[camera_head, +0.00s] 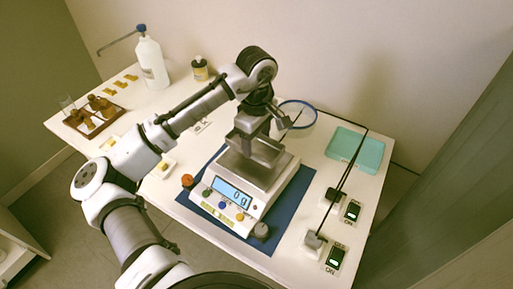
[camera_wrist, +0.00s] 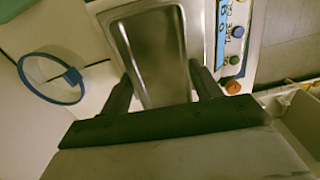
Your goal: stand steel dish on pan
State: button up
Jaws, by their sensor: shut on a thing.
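The steel dish (camera_head: 257,149) is a shallow rectangular metal tray, held level just above or at the scale's steel pan (camera_head: 272,181). I cannot tell whether they touch. The digital scale (camera_head: 214,206) has a lit display that appears to read 0 g. My gripper (camera_head: 260,124) is over the pan, shut on the dish. In the wrist view the dish (camera_wrist: 152,55) lies between the two fingers of my gripper (camera_wrist: 162,86), with its inside empty. The dish hides part of the pan.
The scale stands on a blue mat (camera_head: 282,226). Power switches (camera_head: 335,257) with cables sit at front right. A wooden bottle rack (camera_head: 96,122) and white bottle (camera_head: 151,62) stand left.

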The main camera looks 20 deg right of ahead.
aim_at(256, 148)
jog(key=shift+f, duration=2.05)
jog(key=o, duration=1)
jog(key=shift+f, duration=0.1)
notch_tip(256, 148, up, 12)
jog(key=shift+b, duration=0.4)
